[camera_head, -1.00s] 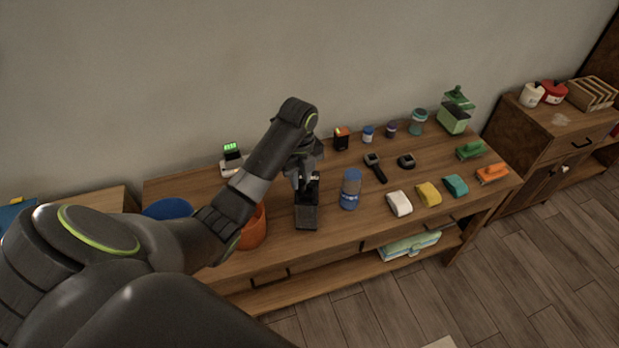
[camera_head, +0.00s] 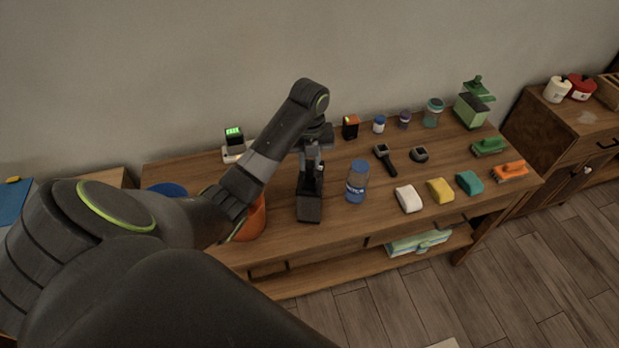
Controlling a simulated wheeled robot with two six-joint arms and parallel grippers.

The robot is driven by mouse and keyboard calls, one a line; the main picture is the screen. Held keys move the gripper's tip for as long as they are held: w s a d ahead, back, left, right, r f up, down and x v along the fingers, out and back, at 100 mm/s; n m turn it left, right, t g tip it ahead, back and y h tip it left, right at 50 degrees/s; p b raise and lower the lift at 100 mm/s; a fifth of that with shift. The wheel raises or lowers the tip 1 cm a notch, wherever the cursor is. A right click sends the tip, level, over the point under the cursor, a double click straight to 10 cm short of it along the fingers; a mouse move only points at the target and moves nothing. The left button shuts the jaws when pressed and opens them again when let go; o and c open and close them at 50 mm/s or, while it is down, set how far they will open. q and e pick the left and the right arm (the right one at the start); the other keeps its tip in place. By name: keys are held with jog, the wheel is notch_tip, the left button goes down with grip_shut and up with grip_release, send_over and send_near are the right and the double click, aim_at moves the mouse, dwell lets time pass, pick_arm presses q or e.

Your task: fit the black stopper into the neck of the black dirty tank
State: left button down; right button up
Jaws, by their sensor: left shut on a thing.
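The black dirty tank (camera_head: 309,208) stands on the wooden table, left of the blue bottle. Its upper part and neck are largely hidden by my left gripper (camera_head: 312,178), which reaches down over it from behind. The left gripper is shut on a small dark thing that looks like the black stopper (camera_head: 318,182). It is dark on dark, so I cannot tell whether the stopper touches the neck or is in it. My right gripper is not in view.
A blue bottle (camera_head: 357,182) stands close to the right of the tank. An orange container (camera_head: 252,220) is to the left, partly behind my arm. The table front beside the tank is clear.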

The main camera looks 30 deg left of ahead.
aim_at(309, 165)
pick_arm(q)
jog(key=shift+f+b, duration=0.3)
jog(key=shift+f, duration=0.15)
notch_tip(309, 165, down, 3)
jog(key=shift+s+r+b, duration=0.1)
jog(key=shift+s+b, duration=0.05)
jog(key=shift+b, duration=0.35)
jog(key=shift+s+d, duration=0.1)
jog(key=shift+s, duration=0.15)
jog(key=c, duration=1.6)
grip_release()
jog(key=shift+c, duration=0.2)
jog(key=shift+o, duration=1.3)
jog(key=shift+w+f, duration=0.1)
jog(key=shift+f, duration=0.15)
jog(key=shift+o, duration=0.6)
jog(key=shift+w+f, duration=0.1)
jog(key=shift+w, duration=0.2)
jog(key=shift+s+r, duration=0.15)
jog(key=shift+r, duration=0.6)
notch_tip(309, 165, up, 11)
jog(key=p, duration=1)
jog(key=shift+f, duration=0.1)
